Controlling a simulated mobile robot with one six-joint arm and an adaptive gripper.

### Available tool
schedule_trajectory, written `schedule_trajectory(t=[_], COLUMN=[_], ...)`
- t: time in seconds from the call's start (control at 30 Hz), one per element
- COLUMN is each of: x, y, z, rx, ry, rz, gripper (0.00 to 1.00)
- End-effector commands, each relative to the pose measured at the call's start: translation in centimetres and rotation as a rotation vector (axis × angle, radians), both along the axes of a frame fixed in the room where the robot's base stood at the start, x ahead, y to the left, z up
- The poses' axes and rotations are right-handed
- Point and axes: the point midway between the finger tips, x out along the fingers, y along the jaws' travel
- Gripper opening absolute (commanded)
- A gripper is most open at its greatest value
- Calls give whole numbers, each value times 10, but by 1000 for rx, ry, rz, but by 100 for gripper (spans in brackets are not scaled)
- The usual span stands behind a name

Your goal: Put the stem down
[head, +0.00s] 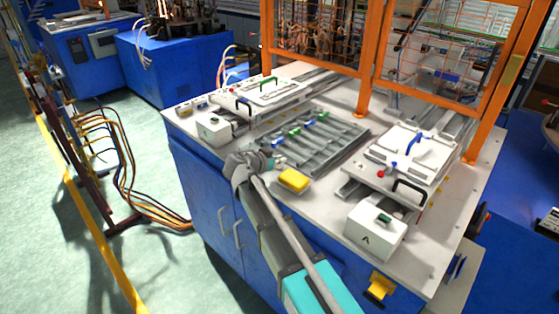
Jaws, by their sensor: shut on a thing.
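My gripper (270,162) is at the front left edge of the white worktop, just in front of the grey slotted rack (340,136). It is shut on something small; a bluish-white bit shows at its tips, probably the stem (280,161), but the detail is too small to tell. The rack holds several small pieces in a diagonal row, among them a green piece (295,132) and a blue piece (308,122). My gripper and wrist hide part of the worktop edge. I cannot tell whether the held thing touches the rack or worktop.
A yellow block (294,181) lies close right of my gripper. White fixtures with handles stand left (262,94) and right (400,165) of the rack. A white box (376,232) sits at the front right. An orange frame (368,60) rises behind.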

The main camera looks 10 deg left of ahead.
Motion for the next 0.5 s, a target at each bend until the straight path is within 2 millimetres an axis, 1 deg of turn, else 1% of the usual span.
schedule_trajectory(t=[0.07,0.1,0.17,0.2,0.27,0.5], x=[0,0,0,0,0,0], y=[0,0,0,0,0,0], z=[-3,-2,-2,-2,-2,-2], rx=[0,0,0,0,0,0], ry=[0,0,0,0,0,0], rz=[0,0,0,0,0,0], gripper=[0,14,25,32,43,43])
